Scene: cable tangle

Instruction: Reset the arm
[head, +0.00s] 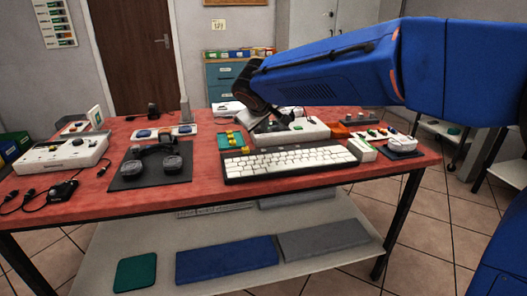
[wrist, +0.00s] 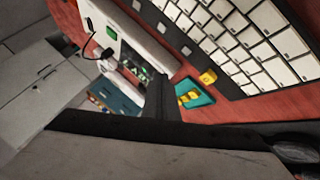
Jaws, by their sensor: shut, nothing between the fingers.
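My blue arm (head: 345,72) reaches in from the right, above the red-topped table (head: 300,190). My black gripper (head: 268,118) points down at the arm's far end, over the white device (head: 290,135) behind the keyboard. I cannot tell whether it touches the device. In the wrist view my gripper (wrist: 162,100) shows as a dark shape, closed and empty. The white keyboard (head: 290,160) lies in front of the device, and its keys also fill the upper right of the wrist view (wrist: 235,40).
A teal tray with yellow pieces (head: 231,139) lies left of the device. A black headset on a dark mat (head: 150,165), a white box (head: 62,152) and black cables (head: 50,193) are at the left. A small white box (head: 362,150) is at the right.

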